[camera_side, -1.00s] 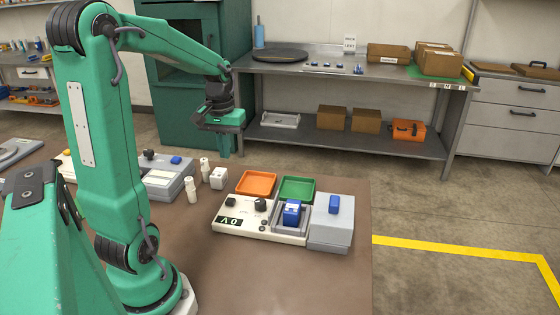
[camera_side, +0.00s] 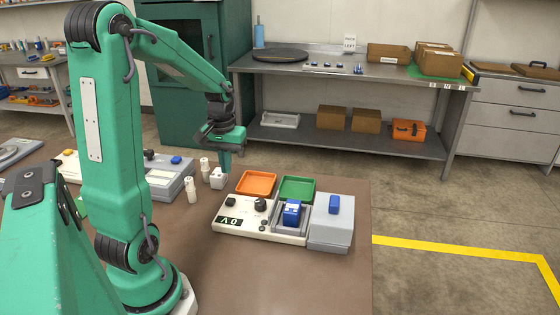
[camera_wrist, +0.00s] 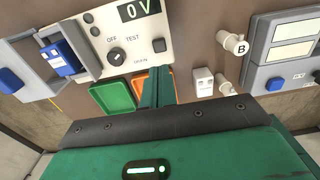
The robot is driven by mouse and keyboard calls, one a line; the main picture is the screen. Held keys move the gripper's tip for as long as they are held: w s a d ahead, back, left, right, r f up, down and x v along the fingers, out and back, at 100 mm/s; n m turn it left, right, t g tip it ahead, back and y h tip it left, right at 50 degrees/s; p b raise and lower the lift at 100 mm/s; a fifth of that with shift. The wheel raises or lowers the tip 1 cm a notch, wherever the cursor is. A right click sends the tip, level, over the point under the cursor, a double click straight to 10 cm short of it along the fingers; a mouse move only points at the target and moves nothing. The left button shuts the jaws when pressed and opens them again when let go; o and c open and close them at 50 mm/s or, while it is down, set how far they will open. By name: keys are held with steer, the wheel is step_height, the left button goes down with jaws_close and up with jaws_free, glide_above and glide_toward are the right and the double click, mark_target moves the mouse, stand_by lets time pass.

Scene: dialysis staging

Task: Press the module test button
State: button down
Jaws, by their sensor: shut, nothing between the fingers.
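A white test panel (camera_side: 240,228) with a "0 V" display (camera_side: 228,220) stands on the brown bench. It has a dark knob (camera_side: 260,204), marked OFF and TEST in the wrist view, and a square dark button (camera_wrist: 158,45) labelled DRAIN. A blue module (camera_side: 292,213) sits upright in the panel's grey holder. A grey box (camera_side: 330,235) with a blue button (camera_side: 335,203) on top stands to the right of the panel. My gripper (camera_side: 225,165) is shut and empty, raised behind the panel. Its fingers overlap the orange tray in the wrist view.
An orange tray (camera_side: 257,183) and a green tray (camera_side: 297,189) lie behind the panel. A white block (camera_side: 218,178) and white cylinders (camera_side: 191,190) stand to the left. Another grey unit (camera_side: 172,181) with a blue button (camera_side: 176,160) is farther left. The bench front is clear.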

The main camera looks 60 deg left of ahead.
mark_target(229, 200)
step_height(229, 200, down, 9)
steer(key=shift+f, duration=0.15)
stand_by(0.4)
steer(key=shift+s+d+f, duration=0.1)
steer(key=shift+f, duration=1)
steer(key=shift+r, duration=0.1)
step_height(229, 200, up, 14)
steer(key=shift+w+a+r, duration=0.2)
steer(key=shift+w, duration=0.05)
stand_by(0.3)
stand_by(0.6)
